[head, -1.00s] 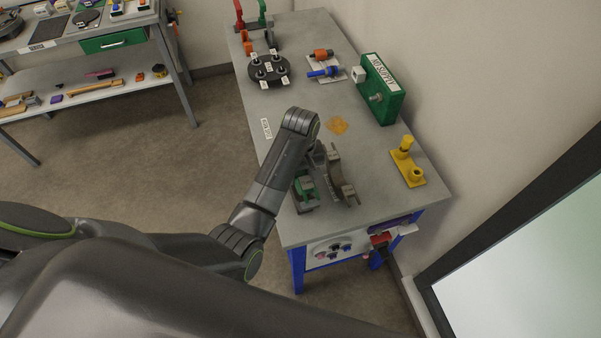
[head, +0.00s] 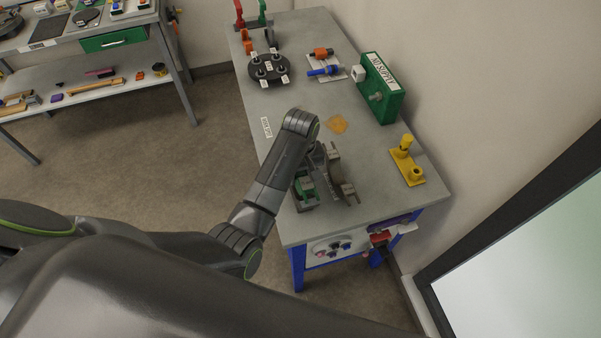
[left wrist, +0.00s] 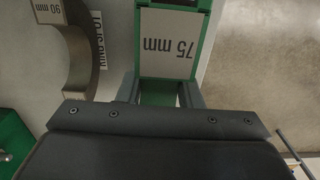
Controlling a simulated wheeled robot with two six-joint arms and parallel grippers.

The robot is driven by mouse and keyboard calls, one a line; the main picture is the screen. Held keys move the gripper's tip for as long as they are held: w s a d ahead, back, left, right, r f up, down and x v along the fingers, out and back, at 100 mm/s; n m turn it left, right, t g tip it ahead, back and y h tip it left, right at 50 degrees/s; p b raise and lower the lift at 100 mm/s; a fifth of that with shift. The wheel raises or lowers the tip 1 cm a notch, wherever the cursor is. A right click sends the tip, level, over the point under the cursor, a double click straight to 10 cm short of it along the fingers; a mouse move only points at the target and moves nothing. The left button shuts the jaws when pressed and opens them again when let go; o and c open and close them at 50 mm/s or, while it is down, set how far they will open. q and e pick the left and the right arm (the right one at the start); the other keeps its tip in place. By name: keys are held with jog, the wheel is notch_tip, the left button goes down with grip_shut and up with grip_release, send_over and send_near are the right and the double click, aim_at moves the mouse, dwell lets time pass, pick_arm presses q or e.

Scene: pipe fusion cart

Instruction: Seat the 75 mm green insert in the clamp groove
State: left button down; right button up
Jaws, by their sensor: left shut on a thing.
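The 75 mm green insert (left wrist: 173,47) carries a white label reading 75 mm, upside down in the left wrist view. My left gripper (left wrist: 160,92) is shut on it. In the head view the insert (head: 305,186) shows as a small green block near the table's left edge, beside the clamp (head: 336,172) and to its left. The grey curved clamp (left wrist: 82,55) lies left of the insert in the wrist view, apart from it. My left gripper's fingers are mostly hidden behind my wrist in the head view. My right gripper is not in view.
A yellow stand (head: 408,168) is right of the clamp. A green box (head: 382,92), an orange and blue fitting plate (head: 325,68) and a dark round holder (head: 268,69) stand farther back. An orange patch (head: 337,124) lies flat on the grey tabletop (head: 300,95).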

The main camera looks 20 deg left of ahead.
pick_arm(q)
jog(key=shift+f+b, duration=0.7)
jog(key=shift+f, duration=0.95)
jog(key=c, duration=1)
grip_release()
jog(key=shift+o, duration=0.4)
jog(key=shift+r, duration=0.1)
